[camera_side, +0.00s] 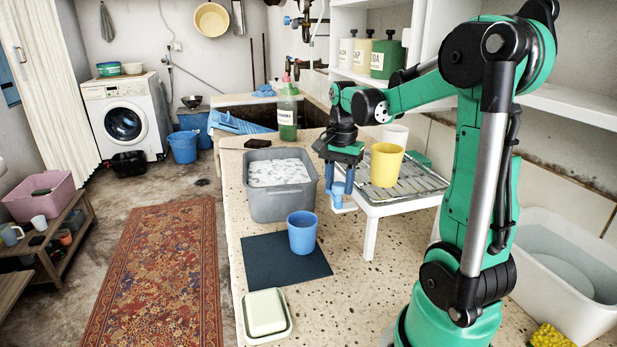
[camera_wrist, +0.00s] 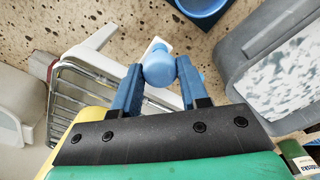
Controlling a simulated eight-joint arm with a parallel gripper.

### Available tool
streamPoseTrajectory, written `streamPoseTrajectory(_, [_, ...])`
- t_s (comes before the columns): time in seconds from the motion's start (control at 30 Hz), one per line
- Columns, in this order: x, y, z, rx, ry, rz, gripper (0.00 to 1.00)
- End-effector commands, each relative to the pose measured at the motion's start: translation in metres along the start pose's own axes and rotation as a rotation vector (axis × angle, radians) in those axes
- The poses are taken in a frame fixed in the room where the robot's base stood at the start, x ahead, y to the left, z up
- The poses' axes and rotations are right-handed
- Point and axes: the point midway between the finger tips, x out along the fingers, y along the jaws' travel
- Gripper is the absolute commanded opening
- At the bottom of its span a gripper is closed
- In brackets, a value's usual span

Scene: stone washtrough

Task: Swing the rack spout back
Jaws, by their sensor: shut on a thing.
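The drying rack (camera_side: 425,186) is a wire grid on a white tray with legs, standing on the speckled counter. Its white spout (camera_side: 346,208) sticks out at the rack's left end and bears a blue knob (camera_side: 338,188). My gripper (camera_side: 343,186) points down there, with its blue fingers shut on the knob. In the wrist view the round knob (camera_wrist: 158,66) sits between both fingertips (camera_wrist: 158,74), and the white spout (camera_wrist: 156,44) shows beneath it. The spout's joint with the rack is hidden by my gripper.
A grey tub (camera_side: 282,202) of suds stands close left of my gripper. A blue cup (camera_side: 302,232) stands on a dark mat (camera_side: 262,268) in front. A yellow cup (camera_side: 386,165) and a white cup (camera_side: 396,134) are by the rack. A soap dish (camera_side: 266,314) lies nearer.

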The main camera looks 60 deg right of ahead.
Motion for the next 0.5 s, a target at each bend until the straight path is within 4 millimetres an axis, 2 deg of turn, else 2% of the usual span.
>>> streamPoseTrajectory(0.3, [-0.0004, -0.0002, -0.0005, 0.001, 0.002, -0.001, 0.00])
streamPoseTrajectory(0.33, [-0.0004, -0.0002, -0.0005, 0.001, 0.002, -0.001, 0.47])
streamPoseTrajectory(0.37, [-0.0004, -0.0002, -0.0005, 0.001, 0.002, -0.001, 0.51])
streamPoseTrajectory(0.5, [-0.0002, -0.0001, -0.0004, 0.000, 0.001, 0.000, 0.51])
